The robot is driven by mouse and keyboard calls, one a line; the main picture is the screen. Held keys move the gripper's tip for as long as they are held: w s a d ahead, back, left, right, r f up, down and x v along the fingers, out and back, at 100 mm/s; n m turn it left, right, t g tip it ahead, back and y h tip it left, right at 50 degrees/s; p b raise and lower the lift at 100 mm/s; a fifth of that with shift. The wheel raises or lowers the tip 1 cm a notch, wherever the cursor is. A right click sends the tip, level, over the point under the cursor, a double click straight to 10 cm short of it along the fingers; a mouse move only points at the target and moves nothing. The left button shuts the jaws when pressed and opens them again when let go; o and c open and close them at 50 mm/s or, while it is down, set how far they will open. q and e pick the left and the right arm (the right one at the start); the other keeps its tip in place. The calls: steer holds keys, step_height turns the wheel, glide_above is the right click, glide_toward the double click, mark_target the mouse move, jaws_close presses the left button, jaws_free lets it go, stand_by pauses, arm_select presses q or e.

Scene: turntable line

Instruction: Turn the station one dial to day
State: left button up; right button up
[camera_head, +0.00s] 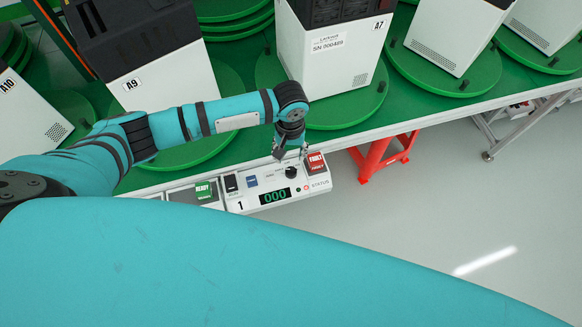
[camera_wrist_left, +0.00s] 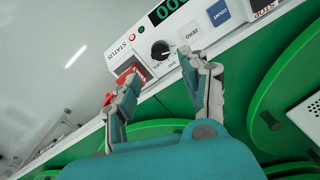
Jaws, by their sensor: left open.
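The station one panel (camera_head: 235,205) is a white box at the table's front edge, marked 1. Its dial (camera_head: 291,173) is a round black knob near the panel's right end. The dial also shows in the left wrist view (camera_wrist_left: 160,49), with a white pointer mark and small labels around it; I cannot read its setting surely. My left gripper (camera_head: 290,155) is at the back edge of the panel, close to the dial. In the left wrist view (camera_wrist_left: 158,72) its fingers are apart, one on each side of the dial's line, with nothing between them. My right gripper is not in view.
Next to the dial are a red FAULT block (camera_head: 316,163), a green display reading 000 (camera_head: 275,196), a blue button (camera_head: 252,182) and a black switch (camera_head: 231,184). A green READY block (camera_head: 204,191) stands left. Green turntables (camera_head: 325,112) carry white machines behind.

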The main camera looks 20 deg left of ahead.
mark_target(291, 169)
arm_select(q)
steer(key=f, duration=0.4)
steer(key=shift+w+f, duration=0.2)
steer(key=shift+w, duration=0.15)
step_height(291, 169, down, 6)
steer(key=shift+w+f, duration=0.1)
steer(key=shift+f, duration=0.85)
steer(key=c, duration=0.7)
steer(key=shift+c, duration=1)
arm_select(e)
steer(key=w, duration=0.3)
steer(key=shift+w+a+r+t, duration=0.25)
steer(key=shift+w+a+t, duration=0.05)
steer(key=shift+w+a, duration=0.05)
